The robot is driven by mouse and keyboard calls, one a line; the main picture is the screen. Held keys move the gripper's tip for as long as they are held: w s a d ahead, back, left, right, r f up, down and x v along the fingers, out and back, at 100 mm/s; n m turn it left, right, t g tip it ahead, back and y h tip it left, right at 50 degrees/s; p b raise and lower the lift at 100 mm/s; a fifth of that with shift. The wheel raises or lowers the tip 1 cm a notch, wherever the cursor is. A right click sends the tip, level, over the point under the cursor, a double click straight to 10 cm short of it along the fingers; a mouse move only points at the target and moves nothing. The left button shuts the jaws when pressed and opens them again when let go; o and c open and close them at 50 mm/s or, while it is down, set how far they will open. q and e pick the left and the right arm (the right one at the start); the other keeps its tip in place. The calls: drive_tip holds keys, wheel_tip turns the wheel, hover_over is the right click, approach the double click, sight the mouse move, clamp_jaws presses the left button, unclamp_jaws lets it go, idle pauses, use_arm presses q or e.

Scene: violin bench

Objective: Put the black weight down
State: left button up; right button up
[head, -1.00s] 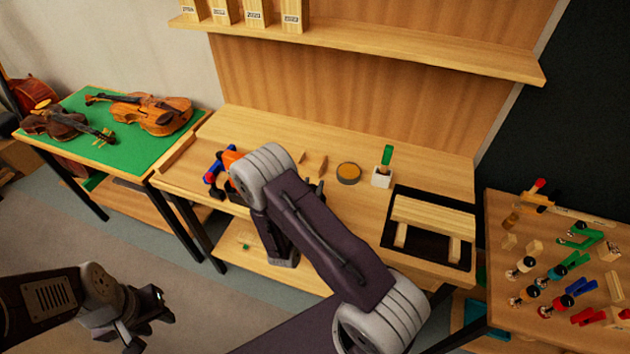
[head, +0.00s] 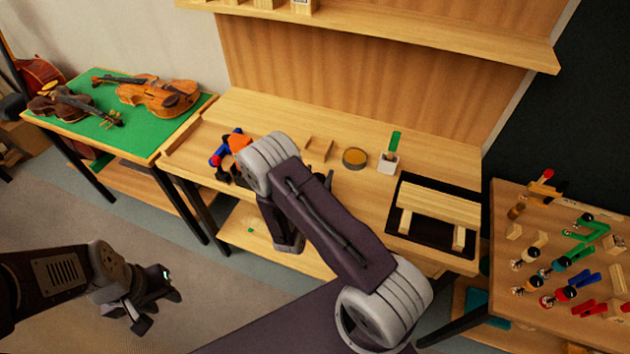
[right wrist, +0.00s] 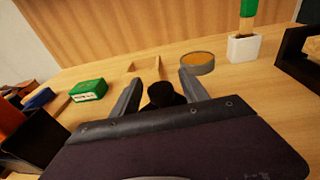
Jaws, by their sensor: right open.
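The black weight (right wrist: 165,94) shows in the right wrist view as a small dark round piece, upright on the bench top as far as I can see. My right gripper (right wrist: 160,98) is open, with one finger on each side of the weight. Its lower part is hidden by the gripper body, and I cannot tell if a finger touches it. In the head view my right arm hides the weight. My left gripper (head: 160,298) hangs over the floor at lower left, away from the bench; its jaw opening is unclear.
On the workbench (head: 265,112) are a round tin (head: 355,158), a white holder with a green-handled tool (head: 389,162), a green box (right wrist: 88,90), orange and blue clamps (head: 228,150) and a black tray with wood pieces (head: 417,237). Violins lie on the green table at left.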

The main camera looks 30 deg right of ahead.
drive_tip(key=b+v, duration=0.1)
drive_tip(key=v, duration=0.9)
drive_tip(key=shift+s+a, duration=0.2)
drive_tip(key=shift+a, duration=0.15)
drive_tip(key=s+d+m+g, duration=0.1)
drive_tip(key=s+d+r+m+g+h, duration=0.1)
drive_tip(key=s+d+m+g+h, duration=0.1)
drive_tip(key=shift+s+d+r, duration=0.15)
drive_tip(key=shift+s+r, duration=0.2)
drive_tip(key=s+d+m+g+y, duration=0.3)
drive_tip(key=s+d+m+g, duration=0.1)
drive_tip(key=s+m+g, duration=0.75)
drive_tip(key=s+a+f+m+y, duration=0.2)
drive_tip(key=a+m+y, duration=0.6)
drive_tip(key=w+a+r+m+t+y, duration=0.2)
drive_tip(key=w+a+r+m+t, duration=0.1)
drive_tip(key=w+m+t, duration=0.1)
drive_tip(key=shift+w+m+y, duration=0.4)
drive_tip(key=shift+w+m, duration=0.05)
drive_tip(key=shift+w, duration=0.6)
